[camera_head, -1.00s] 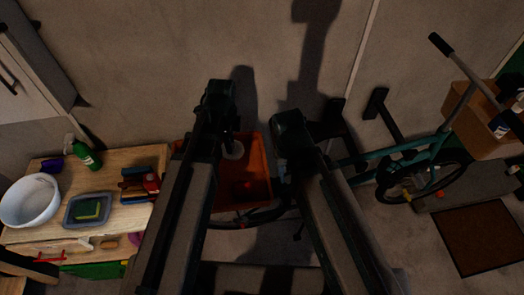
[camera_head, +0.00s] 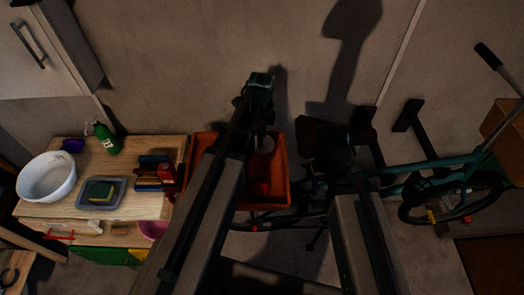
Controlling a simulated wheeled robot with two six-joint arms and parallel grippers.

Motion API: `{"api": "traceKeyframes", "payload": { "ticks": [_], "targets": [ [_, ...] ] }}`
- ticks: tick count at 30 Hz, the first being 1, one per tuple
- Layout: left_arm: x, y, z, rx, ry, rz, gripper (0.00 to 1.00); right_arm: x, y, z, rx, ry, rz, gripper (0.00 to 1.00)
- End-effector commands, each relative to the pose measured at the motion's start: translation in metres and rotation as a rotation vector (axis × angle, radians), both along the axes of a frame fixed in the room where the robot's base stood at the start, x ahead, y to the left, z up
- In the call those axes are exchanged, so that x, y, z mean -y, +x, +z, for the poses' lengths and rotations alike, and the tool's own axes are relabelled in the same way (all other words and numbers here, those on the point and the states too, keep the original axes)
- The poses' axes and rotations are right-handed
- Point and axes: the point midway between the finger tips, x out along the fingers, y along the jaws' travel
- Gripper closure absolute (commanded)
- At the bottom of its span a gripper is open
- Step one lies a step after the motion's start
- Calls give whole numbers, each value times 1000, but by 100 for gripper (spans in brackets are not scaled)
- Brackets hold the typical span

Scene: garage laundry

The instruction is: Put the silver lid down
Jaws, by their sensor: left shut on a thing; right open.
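The silver lid (camera_head: 266,145) is a small pale grey disc, dimly lit, at the tip of my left gripper (camera_head: 262,134) in the head view. My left gripper is shut on it, and the lid appears in front of the orange bin's (camera_head: 283,185) back part. I cannot tell its height above the bin floor. My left arm hides the bin's left side and part of the lid. My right gripper (camera_head: 333,168) is open, dark and hard to make out, to the right of the bin and apart from the lid.
A wooden bench (camera_head: 130,206) on the left carries a white bowl (camera_head: 46,177), a grey tray (camera_head: 118,200) with a sponge, a green bottle (camera_head: 106,138) and other small items. A teal bicycle (camera_head: 440,166) stands on the right. The wall is close behind the bin.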

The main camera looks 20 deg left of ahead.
Motion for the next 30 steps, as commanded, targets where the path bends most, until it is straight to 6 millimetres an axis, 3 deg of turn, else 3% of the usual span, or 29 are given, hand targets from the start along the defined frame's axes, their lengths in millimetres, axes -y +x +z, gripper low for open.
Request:
{"api": "traceKeyframes", "payload": {
  "ticks": [1,8,18,30],
  "targets": [
    [0,0,-8,0,0,0,100,0,0,-8,0,0,1,50],
    [0,0,-10,0,0,0,100,0,0,-10,0,0,2,50],
    [0,0,-45,0,0,0,100,0,0,-45,0,-1,2,50],
    [0,0,-47,0,0,0,100,0,0,-47,0,-1,2,50]
  ]
}}
